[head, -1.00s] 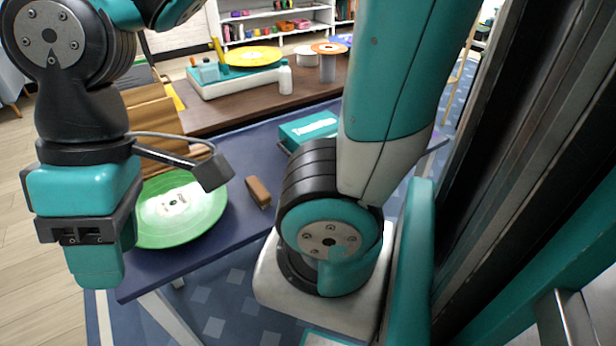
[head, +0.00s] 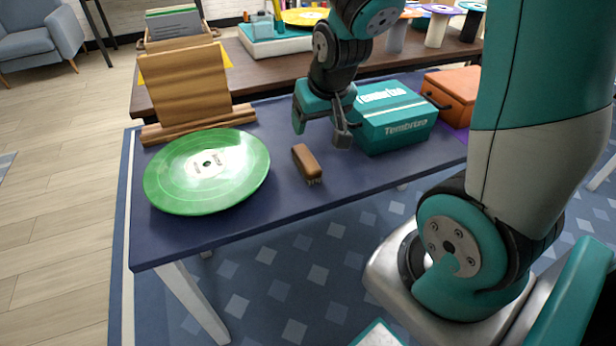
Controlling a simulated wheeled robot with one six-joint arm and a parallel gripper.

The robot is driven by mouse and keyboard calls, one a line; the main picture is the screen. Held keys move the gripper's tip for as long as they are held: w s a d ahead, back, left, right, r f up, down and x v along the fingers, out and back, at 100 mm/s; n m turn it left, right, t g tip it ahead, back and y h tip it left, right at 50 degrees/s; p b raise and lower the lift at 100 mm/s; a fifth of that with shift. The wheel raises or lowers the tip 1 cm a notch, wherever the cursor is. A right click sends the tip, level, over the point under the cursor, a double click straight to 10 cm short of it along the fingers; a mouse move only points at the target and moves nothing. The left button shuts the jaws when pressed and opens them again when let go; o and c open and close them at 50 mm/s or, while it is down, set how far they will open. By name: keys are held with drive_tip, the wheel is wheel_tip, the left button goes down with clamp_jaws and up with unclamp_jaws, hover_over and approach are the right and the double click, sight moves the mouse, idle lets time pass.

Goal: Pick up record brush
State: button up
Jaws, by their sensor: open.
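The record brush (head: 307,162), a small brown wooden block with bristles at its near end, lies on the dark blue table (head: 240,227). It is right of the green record. My gripper (head: 320,138) hangs pointing down above the table, just behind and slightly right of the brush. Its jaws are apart with nothing between them. It looks close to the brush but not touching it; the exact height is hard to tell.
A green record (head: 180,180) lies at the left of the table. A wooden stand (head: 185,85) is behind it. A teal box (head: 395,117) is close right of my gripper, with an orange case (head: 452,92) beyond. The table front near the brush is clear.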

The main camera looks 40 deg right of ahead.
drive_tip(key=b, duration=0.2)
approach(307, 158)
drive_tip(key=x, duration=0.5)
drive_tip(key=shift+f, duration=0.2)
drive_tip(key=shift+b+x, duration=0.35)
drive_tip(key=shift+x, duration=2.55)
drive_tip(key=shift+f, duration=0.25)
drive_tip(key=c, duration=1.1)
drive_tip(key=shift+r, duration=0.15)
wheel_tip(307, 158, up, 20)
drive_tip(key=p, duration=0.3)
drive_tip(key=shift+r+p, duration=0.15)
drive_tip(key=shift+p, duration=0.15)
